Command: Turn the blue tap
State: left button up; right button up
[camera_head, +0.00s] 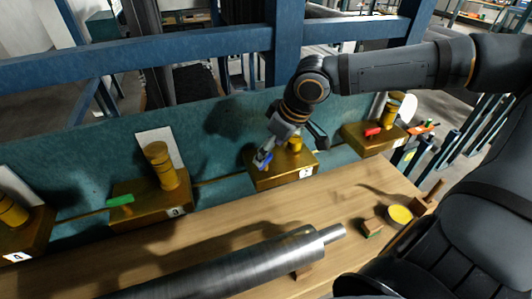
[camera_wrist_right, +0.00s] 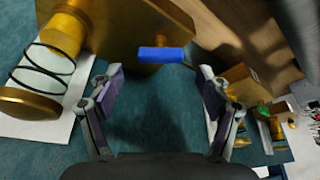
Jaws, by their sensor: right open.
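The blue tap (camera_head: 262,160) is a short handle on a brass box (camera_head: 290,176) labelled 2, fixed along a teal back panel. In the right wrist view the blue tap (camera_wrist_right: 160,54) lies crosswise just beyond my fingertips, centred between them. My right gripper (camera_head: 290,143) reaches over the box from the right and hides part of it. Its two fingers show wide apart in the wrist view (camera_wrist_right: 158,75), with nothing between them. My left gripper is not in view.
Neighbouring boxes carry a green tap (camera_head: 120,200) and a red tap (camera_head: 372,132), each beside brass cylinders. A large grey roll (camera_head: 230,266) lies on the wooden table (camera_head: 200,245). A yellow disc (camera_head: 400,214) and small wooden blocks lie right of it.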

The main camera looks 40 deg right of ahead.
aim_at(267, 159)
jog(key=shift+x, duration=1.1)
jog(key=shift+a+f, duration=0.1)
jog(key=shift+f, duration=0.45)
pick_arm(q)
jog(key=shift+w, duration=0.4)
